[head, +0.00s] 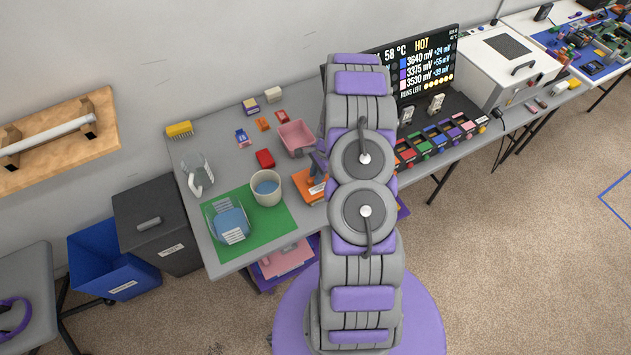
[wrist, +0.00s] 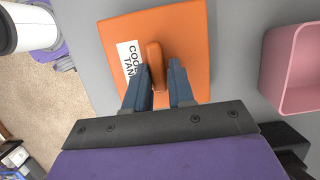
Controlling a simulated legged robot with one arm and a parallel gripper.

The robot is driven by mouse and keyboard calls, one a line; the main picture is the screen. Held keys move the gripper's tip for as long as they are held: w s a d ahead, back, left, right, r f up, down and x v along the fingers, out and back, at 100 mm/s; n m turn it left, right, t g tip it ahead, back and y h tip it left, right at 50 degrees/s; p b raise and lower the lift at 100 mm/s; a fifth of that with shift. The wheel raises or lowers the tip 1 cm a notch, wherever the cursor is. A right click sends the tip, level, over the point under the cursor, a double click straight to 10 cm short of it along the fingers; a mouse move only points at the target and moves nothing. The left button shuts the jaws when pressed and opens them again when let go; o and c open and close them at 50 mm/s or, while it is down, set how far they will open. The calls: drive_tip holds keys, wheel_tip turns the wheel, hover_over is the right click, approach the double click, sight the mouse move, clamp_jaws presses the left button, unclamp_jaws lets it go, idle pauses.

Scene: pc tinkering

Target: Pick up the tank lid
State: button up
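The tank lid is a flat orange square plate (wrist: 184,30) with a raised handle (wrist: 155,58) and a white label, partly covered, reading "COOL… TAN…". It lies flat on the grey table, and part of it shows beside my arm in the head view (head: 312,191). In the wrist view my gripper (wrist: 160,66) has its two blue fingers on either side of the handle. The left finger looks close against it, and a narrow gap seems to show at the right finger. In the head view my arm hides most of the gripper.
A pink bin (wrist: 296,70) stands right of the lid in the wrist view, also seen in the head view (head: 297,135). A pale pot with blue contents (head: 267,188) stands left of the lid, on the green mat (head: 270,229). A red block (head: 265,158) is nearby.

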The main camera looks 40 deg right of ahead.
drive_tip(key=shift+a+r, duration=0.1)
drive_tip(key=shift+a, duration=0.1)
drive_tip(key=shift+c, duration=1.4)
drive_tip(key=shift+a, duration=0.35)
clamp_jaws()
drive_tip(key=shift+d, duration=0.15)
